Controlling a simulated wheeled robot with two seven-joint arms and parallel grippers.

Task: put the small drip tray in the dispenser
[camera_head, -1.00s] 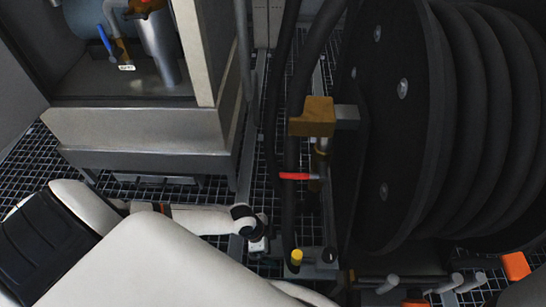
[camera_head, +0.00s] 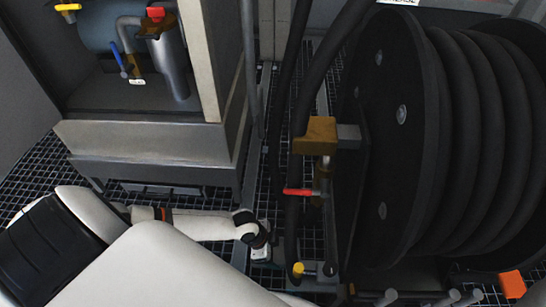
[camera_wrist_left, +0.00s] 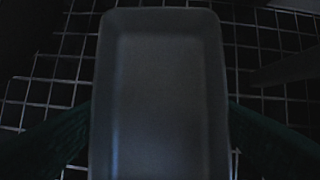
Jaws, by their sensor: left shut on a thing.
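The small drip tray (camera_wrist_left: 160,90) is a dark grey, shallow rectangular tray with rounded corners. It fills the middle of the left wrist view, between the dark fingers of my left gripper (camera_wrist_left: 158,140), which is shut on it. In the head view my left gripper (camera_head: 262,250) is low over the floor grating, right of the cabinet's front; I cannot make out the tray there. The metal cabinet (camera_head: 150,142) with pipes and valves at the upper left seems to be the dispenser. A flat grey piece (camera_head: 165,189) shows under its base. My right gripper is not in view.
A large black hose reel (camera_head: 385,130) stands on the right. A brass fitting (camera_head: 316,136) and a red-handled valve (camera_head: 300,192) stick out beside it. Black hoses hang between reel and cabinet. Open floor grating (camera_head: 40,165) lies left of the cabinet.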

